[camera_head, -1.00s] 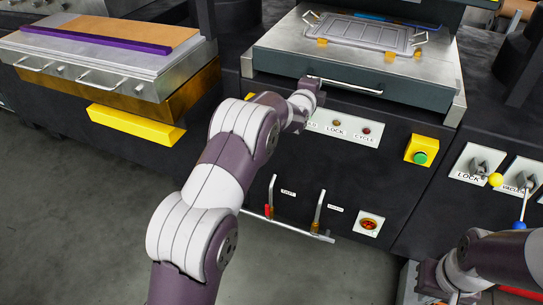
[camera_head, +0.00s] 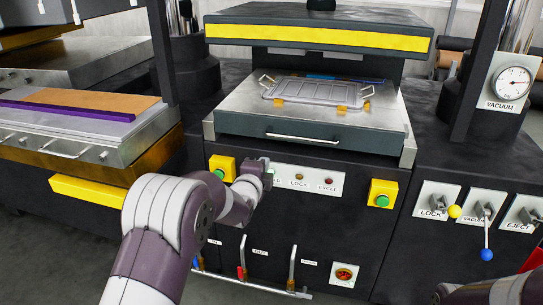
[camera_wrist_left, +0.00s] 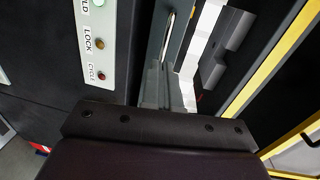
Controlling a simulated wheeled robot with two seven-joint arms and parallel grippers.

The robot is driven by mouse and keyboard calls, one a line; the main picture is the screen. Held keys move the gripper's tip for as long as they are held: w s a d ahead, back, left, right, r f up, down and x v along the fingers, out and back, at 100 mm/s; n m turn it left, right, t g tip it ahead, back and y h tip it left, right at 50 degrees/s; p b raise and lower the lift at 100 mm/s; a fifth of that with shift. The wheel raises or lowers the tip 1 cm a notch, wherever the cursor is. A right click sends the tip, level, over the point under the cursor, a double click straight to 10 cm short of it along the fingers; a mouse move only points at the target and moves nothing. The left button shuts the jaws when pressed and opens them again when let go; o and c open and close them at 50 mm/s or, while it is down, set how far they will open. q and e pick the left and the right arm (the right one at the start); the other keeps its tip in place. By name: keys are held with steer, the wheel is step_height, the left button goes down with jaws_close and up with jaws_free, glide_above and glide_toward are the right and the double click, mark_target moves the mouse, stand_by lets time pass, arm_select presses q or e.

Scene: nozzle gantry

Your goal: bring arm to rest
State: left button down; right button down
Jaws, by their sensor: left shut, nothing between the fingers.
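My left arm comes in from the lower left in the head view. Its gripper (camera_head: 260,172) is in front of the press's dark front panel, beside the label plate with its small lamps (camera_head: 304,180), and covers the plate's left end. The gripper is shut and holds nothing. In the left wrist view the same plate (camera_wrist_left: 97,40) shows at the upper left, with the LOCK and CYCLE labels turned sideways. Of my right arm only a dark part shows at the lower right corner of the head view; its gripper is out of view.
A drawer (camera_head: 310,122) with a grey tray (camera_head: 315,93) on it sits above the plate. Yellow boxes with green buttons (camera_head: 382,195) flank the plate. Upright levers (camera_head: 292,265) stand below. LOCK, VACUUM and EJECT switches (camera_head: 480,215) are at right. A purple-edged board (camera_head: 80,105) lies at left.

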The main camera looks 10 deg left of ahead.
arm_select(q)
steer(key=s+f+n+g, duration=0.5)
steer(key=f+n, duration=0.1)
steer(key=f, duration=0.3)
steer(key=s+f+n+g, duration=0.3)
steer(key=s+n+g, duration=0.15)
steer(key=s, duration=0.55)
steer(key=s+f+n+g, duration=0.3)
steer(key=s+n, duration=0.2)
steer(key=s, duration=0.4)
steer(key=s+r+n+g, duration=0.1)
steer(key=s+n+g, duration=0.15)
steer(key=s, duration=0.85)
step_height(320, 180, up, 16)
steer(key=p, duration=1.4)
steer(key=shift+s+y+p, duration=0.3)
steer(key=shift+p, duration=0.05)
steer(key=shift+d+r, duration=0.1)
